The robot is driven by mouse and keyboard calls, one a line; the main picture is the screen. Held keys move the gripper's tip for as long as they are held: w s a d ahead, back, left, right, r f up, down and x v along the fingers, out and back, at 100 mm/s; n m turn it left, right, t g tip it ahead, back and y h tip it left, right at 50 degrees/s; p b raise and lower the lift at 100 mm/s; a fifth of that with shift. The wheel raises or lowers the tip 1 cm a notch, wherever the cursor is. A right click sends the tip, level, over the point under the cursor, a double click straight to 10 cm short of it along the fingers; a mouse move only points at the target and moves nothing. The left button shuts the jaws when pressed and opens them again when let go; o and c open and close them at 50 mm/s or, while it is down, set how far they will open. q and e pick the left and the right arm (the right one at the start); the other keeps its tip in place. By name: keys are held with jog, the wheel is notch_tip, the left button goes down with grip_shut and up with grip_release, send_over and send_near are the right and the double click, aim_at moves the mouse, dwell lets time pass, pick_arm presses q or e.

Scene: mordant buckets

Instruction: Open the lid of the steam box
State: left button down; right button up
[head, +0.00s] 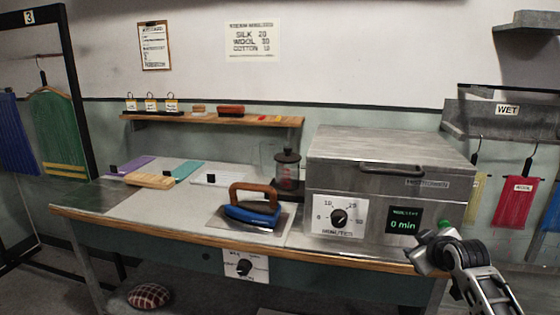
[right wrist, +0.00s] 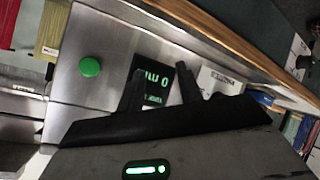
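The steam box (head: 335,170) is a steel box on the right end of the bench. Its lid (head: 360,143) is down, with a dark bar handle (head: 392,170) along the lid's front. The front has a dial (head: 339,217), a display (head: 404,221) reading 0 min and a green button (head: 445,225). My right gripper (head: 430,256) is below the lid handle, by the front's lower right corner. The right wrist view shows its fingers (right wrist: 160,85) apart with nothing between them, facing the display (right wrist: 153,78) and green button (right wrist: 90,66). My left gripper is out of view.
A blue iron (head: 252,210) stands left of the box, and a dark-topped jar (head: 287,170) is behind it. A shelf (head: 215,119) runs along the wall. A WET rack (head: 505,115) with hanging cloths is at the right. The space above the lid looks clear.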

notch_tip(320, 180, up, 9)
jog(key=w+d+m+t+h, duration=0.1)
jog(key=w+d+m+t, duration=0.15)
jog(key=t, duration=0.25)
jog(key=s+a+f+g+y, duration=0.1)
jog(key=s+a+f+g, duration=0.1)
jog(key=s+a+f, duration=0.6)
jog(key=s+a+f+g+y, duration=0.2)
jog(key=s+a+f, duration=0.6)
jog(key=s+f, duration=0.8)
jog(key=shift+s+f, duration=0.4)
jog(key=shift+f, duration=0.45)
jog(key=s+a+f, duration=0.1)
jog(key=s, duration=0.3)
jog(key=s+a+f+g+y, duration=0.1)
jog(key=s+a, duration=0.1)
jog(key=s, duration=0.2)
jog(key=s+a+f+m+g, duration=0.1)
jog(key=s, duration=0.4)
jog(key=shift+a, duration=0.2)
jog(key=c, duration=0.4)
jog(key=shift+s+a, duration=0.1)
jog(key=shift+s, duration=0.25)
grip_shut()
jog(key=shift+g, duration=0.3)
